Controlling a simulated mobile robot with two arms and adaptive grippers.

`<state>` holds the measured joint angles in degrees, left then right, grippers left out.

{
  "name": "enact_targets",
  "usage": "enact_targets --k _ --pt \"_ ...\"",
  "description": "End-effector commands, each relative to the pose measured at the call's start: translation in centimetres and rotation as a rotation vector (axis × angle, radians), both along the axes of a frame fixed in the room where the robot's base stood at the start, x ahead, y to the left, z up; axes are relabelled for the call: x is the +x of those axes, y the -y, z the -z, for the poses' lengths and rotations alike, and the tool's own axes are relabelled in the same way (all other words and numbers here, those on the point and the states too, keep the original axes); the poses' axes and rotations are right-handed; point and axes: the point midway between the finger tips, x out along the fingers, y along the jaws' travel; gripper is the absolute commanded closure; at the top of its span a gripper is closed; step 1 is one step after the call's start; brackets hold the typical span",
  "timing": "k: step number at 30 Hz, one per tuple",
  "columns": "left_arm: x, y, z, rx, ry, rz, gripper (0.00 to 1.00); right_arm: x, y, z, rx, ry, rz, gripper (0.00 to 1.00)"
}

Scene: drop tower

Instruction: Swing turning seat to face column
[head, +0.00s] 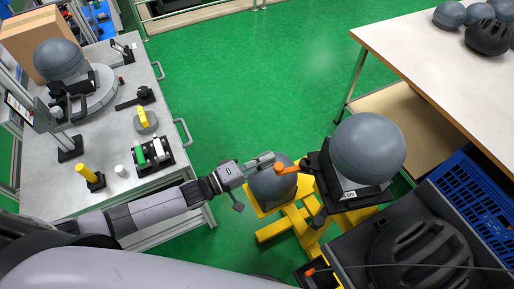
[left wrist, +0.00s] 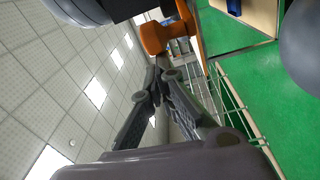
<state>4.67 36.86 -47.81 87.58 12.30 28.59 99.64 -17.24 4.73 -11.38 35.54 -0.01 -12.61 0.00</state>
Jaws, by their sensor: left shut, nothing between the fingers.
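The turning seat (head: 322,172) is a black holder on a yellow stand, with an orange handle (head: 287,168) sticking out to the left. A grey headform (head: 368,148) rests on it. My left gripper (head: 268,160) is shut and empty, its tips close to the handle's orange end. In the left wrist view, the shut fingers (left wrist: 160,82) point toward the orange handle (left wrist: 155,38); I cannot tell whether they touch it. I cannot make out the column with certainty. My right gripper is not in view.
A second grey headform (head: 270,188) sits low beside the yellow stand (head: 272,230). A dark helmet (head: 425,252) lies at lower right, near a blue crate (head: 470,190). A workbench (head: 95,150) with tools stands left, a white table (head: 440,60) right.

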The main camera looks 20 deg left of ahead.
Motion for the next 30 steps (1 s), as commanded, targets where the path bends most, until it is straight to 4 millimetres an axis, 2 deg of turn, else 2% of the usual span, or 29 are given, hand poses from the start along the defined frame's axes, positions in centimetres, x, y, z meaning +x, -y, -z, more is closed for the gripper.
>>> enact_targets --k 1,9,15,30 --pt "-0.6 0.5 -0.3 -0.005 -0.004 -0.018 1.00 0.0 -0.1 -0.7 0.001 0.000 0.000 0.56" --pt "-3.0 1.7 -0.2 -0.006 -0.004 -0.128 1.00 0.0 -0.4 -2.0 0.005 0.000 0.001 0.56" --pt "-4.5 2.1 -0.1 0.000 0.000 -0.123 1.00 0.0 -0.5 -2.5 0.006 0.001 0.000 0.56" --pt "-5.9 2.7 0.0 -0.001 0.000 -0.121 1.00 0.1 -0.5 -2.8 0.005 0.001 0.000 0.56"
